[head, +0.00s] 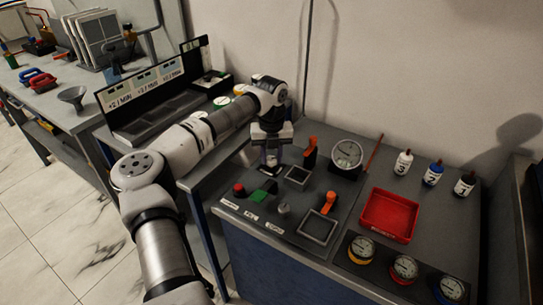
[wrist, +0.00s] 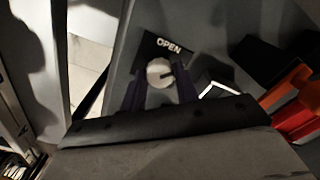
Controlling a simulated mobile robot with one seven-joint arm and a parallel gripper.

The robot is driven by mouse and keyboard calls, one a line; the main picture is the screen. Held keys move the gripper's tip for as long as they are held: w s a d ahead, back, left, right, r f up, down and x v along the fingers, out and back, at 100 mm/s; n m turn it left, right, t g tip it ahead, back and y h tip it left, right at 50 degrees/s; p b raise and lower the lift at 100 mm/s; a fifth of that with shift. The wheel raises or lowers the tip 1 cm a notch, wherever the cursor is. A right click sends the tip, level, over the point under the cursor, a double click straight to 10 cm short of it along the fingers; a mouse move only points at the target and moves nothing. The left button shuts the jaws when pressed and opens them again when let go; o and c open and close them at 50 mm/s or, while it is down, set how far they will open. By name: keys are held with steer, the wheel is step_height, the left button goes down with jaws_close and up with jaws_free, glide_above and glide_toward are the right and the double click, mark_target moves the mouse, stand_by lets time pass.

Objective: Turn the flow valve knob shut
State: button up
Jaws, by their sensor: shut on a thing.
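The flow valve knob (wrist: 159,73) is a pale round knob with a dark mark on its right side, seen in the wrist view just below a dark label (wrist: 168,46) reading OPEN. My gripper (wrist: 161,84) has one dark finger on each side of the knob and is shut on it.
A dial gauge (head: 346,155) stands behind. A red tray (head: 388,216) and several bottles (head: 432,174) are to the right.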

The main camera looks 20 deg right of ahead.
mark_target(272, 159)
steer(key=m, duration=0.4)
steer(key=shift+m, duration=2.5)
steer(key=shift+r, duration=0.1)
steer(key=o, duration=1)
steer(key=shift+c, duration=0.2)
step_height(272, 159, up, 14)
steer(key=b, duration=0.1)
